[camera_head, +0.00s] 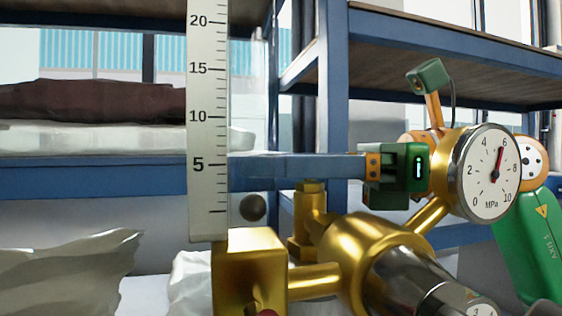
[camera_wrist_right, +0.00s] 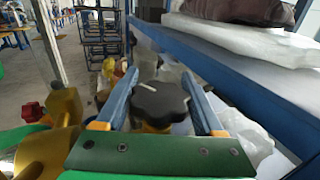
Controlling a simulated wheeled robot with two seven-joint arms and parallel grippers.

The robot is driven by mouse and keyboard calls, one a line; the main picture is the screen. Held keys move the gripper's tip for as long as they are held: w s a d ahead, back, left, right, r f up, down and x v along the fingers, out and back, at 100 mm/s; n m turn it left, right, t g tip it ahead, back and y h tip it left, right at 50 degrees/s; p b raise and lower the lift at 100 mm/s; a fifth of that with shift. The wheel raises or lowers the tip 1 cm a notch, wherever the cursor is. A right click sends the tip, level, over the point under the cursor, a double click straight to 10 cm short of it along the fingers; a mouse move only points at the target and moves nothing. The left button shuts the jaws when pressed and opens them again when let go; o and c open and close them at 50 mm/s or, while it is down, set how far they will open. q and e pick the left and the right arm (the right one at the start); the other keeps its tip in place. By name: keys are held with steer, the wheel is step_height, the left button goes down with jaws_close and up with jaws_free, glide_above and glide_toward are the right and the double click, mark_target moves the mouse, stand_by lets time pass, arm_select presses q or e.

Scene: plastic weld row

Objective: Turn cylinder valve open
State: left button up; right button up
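The cylinder valve's black lobed knob (camera_wrist_right: 160,100) with a white mark shows in the right wrist view. It sits between the two blue fingers of my right gripper (camera_wrist_right: 160,78), near their tips. The fingers are spread wide; I cannot tell whether either touches the knob. In the head view my right gripper (camera_head: 245,172) comes in from the right behind the pressure gauge (camera_head: 487,172), its fingers pointing left. Its fingertips are hidden behind the flowmeter scale (camera_head: 208,120), and I cannot make out the knob there. My left gripper is not in view.
The brass regulator (camera_head: 370,250) fills the lower middle of the head view, close to my right gripper. Blue shelving (camera_head: 333,150) stands behind, with plastic-wrapped bundles (camera_head: 90,103) on it. In the wrist view brass fittings with a red knob (camera_wrist_right: 32,112) lie left of the fingers.

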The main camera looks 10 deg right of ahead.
steer(key=shift+c, duration=1)
steer(key=shift+f+m+t+b, duration=0.15)
steer(key=shift+m+t+b, duration=0.15)
steer(key=shift+t, duration=0.1)
steer(key=shift+w+m+t+h, duration=0.1)
steer(key=shift+m+t+h, duration=0.2)
steer(key=shift+t+h, duration=0.15)
steer(key=o, duration=1.4)
steer(key=shift+c, duration=0.2)
